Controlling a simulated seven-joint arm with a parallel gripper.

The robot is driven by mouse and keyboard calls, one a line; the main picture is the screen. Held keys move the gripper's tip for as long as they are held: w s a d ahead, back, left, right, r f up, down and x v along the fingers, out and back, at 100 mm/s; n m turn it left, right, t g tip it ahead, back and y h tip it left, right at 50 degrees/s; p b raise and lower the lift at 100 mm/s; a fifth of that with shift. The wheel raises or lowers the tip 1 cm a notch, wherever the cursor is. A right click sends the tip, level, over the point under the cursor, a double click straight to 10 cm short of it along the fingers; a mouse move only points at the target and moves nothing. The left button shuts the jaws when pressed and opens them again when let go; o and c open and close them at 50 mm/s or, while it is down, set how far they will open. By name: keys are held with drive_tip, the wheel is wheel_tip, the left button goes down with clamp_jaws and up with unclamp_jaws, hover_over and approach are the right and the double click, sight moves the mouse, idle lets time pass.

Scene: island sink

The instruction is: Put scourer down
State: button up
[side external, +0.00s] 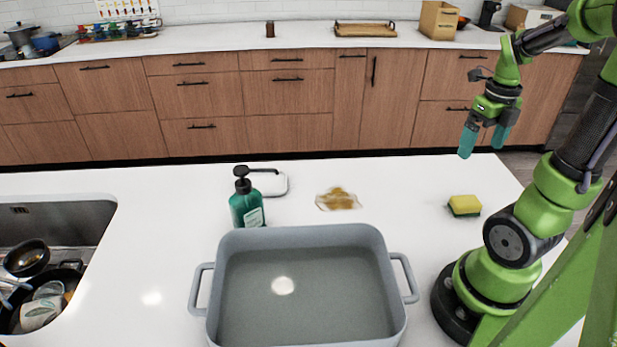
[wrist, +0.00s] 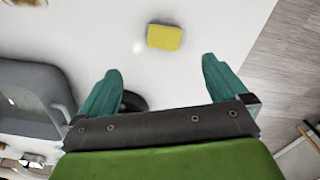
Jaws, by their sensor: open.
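The scourer (side external: 464,205) is a small yellow sponge with a dark green underside. It lies on the white island counter, right of the grey basin and near my arm's base. In the wrist view the yellow scourer (wrist: 164,37) lies ahead of the fingertips, between their lines and apart from both. My gripper (side external: 484,146) has teal fingers and is open and empty, raised above the counter's far right part. The wrist view shows its two fingers (wrist: 160,77) spread wide with nothing between them.
A grey two-handled basin (side external: 215,290) stands at the front middle. A green soap bottle (side external: 247,205) and a brownish spill (side external: 338,199) are behind it. A sink (side external: 75,222) with dishes is at left. The counter around the scourer is clear; its edge (side external: 510,176) is close on the right.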

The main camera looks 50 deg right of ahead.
drive_tip(key=m, duration=0.4)
hover_over(467, 200)
drive_tip(key=f, duration=1.1)
drive_tip(key=shift+w+a, duration=0.15)
drive_tip(key=shift+w, duration=0.15)
drive_tip(key=shift+s+f, duration=0.2)
drive_tip(key=shift+f, duration=1.25)
drive_tip(key=shift+s+f, duration=0.15)
drive_tip(key=shift+f, duration=1.25)
drive_tip(key=shift+c, duration=0.2)
drive_tip(key=c, duration=1)
drive_tip(key=shift+r, duration=0.1)
